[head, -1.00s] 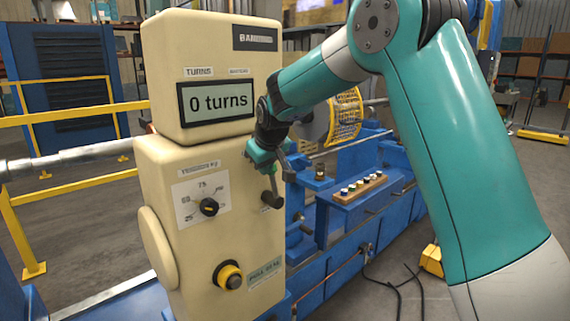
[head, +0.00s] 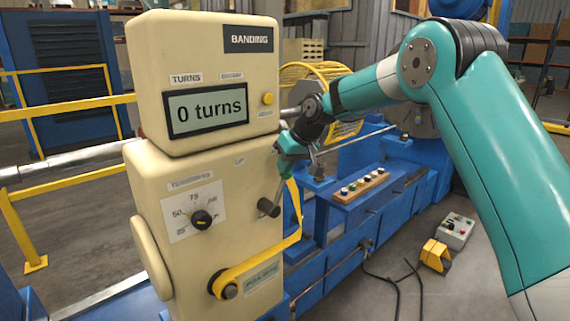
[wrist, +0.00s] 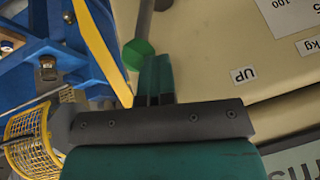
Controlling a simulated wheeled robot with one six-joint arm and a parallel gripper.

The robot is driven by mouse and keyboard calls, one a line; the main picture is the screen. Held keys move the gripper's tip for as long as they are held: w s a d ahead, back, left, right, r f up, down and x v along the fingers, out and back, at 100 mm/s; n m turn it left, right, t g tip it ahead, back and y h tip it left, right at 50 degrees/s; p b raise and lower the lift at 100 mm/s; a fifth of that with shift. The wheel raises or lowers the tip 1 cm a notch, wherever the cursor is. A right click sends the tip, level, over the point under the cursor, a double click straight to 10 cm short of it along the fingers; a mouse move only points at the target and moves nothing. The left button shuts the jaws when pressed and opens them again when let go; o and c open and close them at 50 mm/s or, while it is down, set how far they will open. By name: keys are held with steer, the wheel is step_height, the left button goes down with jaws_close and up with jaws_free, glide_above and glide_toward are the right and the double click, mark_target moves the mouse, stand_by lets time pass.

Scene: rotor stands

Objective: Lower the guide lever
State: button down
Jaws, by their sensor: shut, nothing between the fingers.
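The guide lever (head: 280,191) is a thin grey rod on a dark pivot (head: 268,208) on the cream cabinet's right side. It points upward, leaning slightly right. Its round green knob (wrist: 137,54) shows in the wrist view, with an "UP" label (wrist: 243,75) on the cabinet nearby. My gripper (head: 286,172) is at the lever's upper end and hides the knob in the head view. In the wrist view my gripper (wrist: 157,62) is shut and empty, its fingertips right beside the knob. I cannot tell whether they touch it.
The cabinet (head: 225,180) has a display reading "0 turns" (head: 208,106), a dial (head: 201,219) and a yellow button (head: 267,99). A yellow band (head: 265,257) runs from a roller along the cabinet's front and up behind the lever. A blue machine bed (head: 350,225) lies right.

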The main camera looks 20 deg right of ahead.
steer(key=shift+w+d+f, duration=0.1)
steer(key=shift+d, duration=0.25)
steer(key=a+b+v, duration=0.2)
steer(key=v, duration=0.9)
steer(key=shift+s+r, duration=0.5)
steer(key=shift+r, duration=0.15)
steer(key=shift+d, duration=0.1)
